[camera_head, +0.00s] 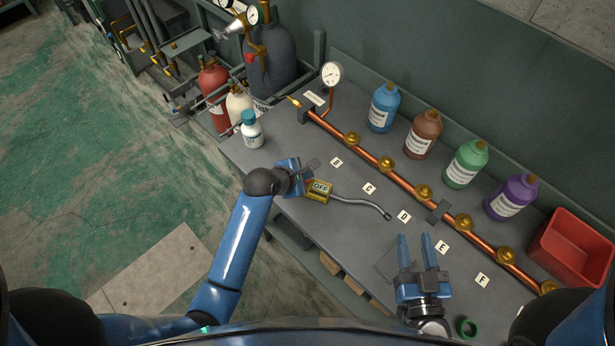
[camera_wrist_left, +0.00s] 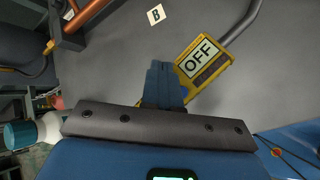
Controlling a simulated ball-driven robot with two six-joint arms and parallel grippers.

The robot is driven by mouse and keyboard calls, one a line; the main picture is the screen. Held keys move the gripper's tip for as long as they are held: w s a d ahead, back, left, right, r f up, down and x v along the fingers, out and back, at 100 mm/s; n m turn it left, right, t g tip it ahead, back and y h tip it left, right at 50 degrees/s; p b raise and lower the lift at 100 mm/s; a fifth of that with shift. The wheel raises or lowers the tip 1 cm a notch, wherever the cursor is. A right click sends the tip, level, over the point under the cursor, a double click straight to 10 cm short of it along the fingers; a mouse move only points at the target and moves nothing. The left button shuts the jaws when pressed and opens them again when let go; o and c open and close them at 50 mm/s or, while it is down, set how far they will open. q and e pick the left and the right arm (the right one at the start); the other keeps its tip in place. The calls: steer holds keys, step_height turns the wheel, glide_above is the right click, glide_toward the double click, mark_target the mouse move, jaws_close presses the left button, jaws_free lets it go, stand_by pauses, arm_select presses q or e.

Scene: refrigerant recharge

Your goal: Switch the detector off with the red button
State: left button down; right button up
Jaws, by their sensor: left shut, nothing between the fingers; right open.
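The yellow detector (camera_head: 319,192) lies on the grey workbench, its screen reading OFF and its grey bent probe stretching right. It also shows in the left wrist view (camera_wrist_left: 208,62), with the same OFF reading. My left gripper (camera_head: 308,170) is shut and empty, close beside the detector's left end. In the left wrist view its closed fingers (camera_wrist_left: 164,66) overlap the detector's near edge; I cannot tell whether they touch it. I cannot make out the red button in either view. My right gripper (camera_head: 414,237) is open and empty over the bench's front part.
A copper pipe (camera_head: 372,152) with several brass fittings runs along the bench behind lettered tags. Several coloured bottles (camera_head: 423,135) stand behind it.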

arm_select(q)
step_height(320, 180, up, 6)
steer(key=p, duration=0.7)
